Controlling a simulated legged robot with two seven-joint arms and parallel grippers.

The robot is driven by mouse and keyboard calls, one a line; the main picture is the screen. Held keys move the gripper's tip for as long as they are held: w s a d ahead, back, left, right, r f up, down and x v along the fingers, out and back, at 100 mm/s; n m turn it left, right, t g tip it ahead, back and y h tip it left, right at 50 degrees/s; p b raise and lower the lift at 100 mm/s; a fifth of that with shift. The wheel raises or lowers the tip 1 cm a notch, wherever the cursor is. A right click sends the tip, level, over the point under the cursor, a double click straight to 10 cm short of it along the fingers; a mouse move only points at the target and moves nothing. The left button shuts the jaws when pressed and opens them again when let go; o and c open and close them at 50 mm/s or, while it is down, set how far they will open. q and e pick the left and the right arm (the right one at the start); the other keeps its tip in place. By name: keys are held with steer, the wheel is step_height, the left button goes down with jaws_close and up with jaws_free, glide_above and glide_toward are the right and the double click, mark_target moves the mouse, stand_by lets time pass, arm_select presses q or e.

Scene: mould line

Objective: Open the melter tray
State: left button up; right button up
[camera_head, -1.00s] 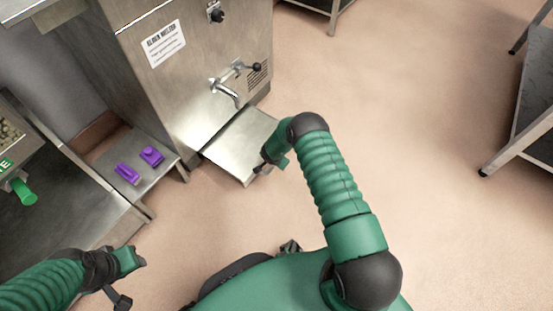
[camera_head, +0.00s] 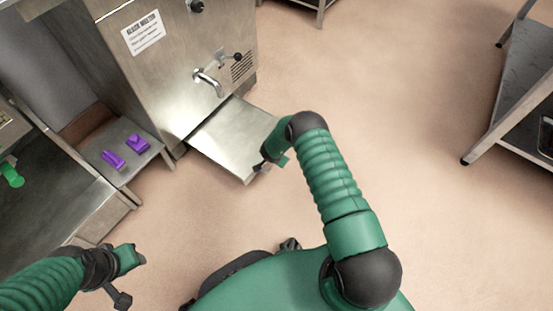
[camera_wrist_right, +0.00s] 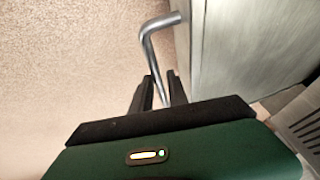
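The melter (camera_head: 170,75) is a steel cabinet at the upper left in the head view, with a label and a tap on its front. The flat steel melter tray (camera_head: 225,140) sticks out from its base, partly pulled out. My right gripper (camera_head: 262,164) is at the tray's outer edge. In the right wrist view, the bent metal tray handle (camera_wrist_right: 152,50) runs between the two dark fingers (camera_wrist_right: 159,92), which are close around it. My left gripper (camera_head: 128,278) is at the lower left, away from the tray; its fingers are not clear.
Two purple pieces (camera_head: 125,152) lie on a low steel shelf (camera_head: 125,176) left of the melter. A steel counter (camera_head: 60,215) is further left. A steel table (camera_head: 510,95) stands at the right. The floor (camera_head: 400,110) between is clear.

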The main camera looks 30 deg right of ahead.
steer(key=shift+o, duration=1.1)
steer(key=shift+r, duration=0.25)
steer(key=p+v, duration=1)
steer(key=v, duration=0.6)
steer(key=shift+s, duration=0.1)
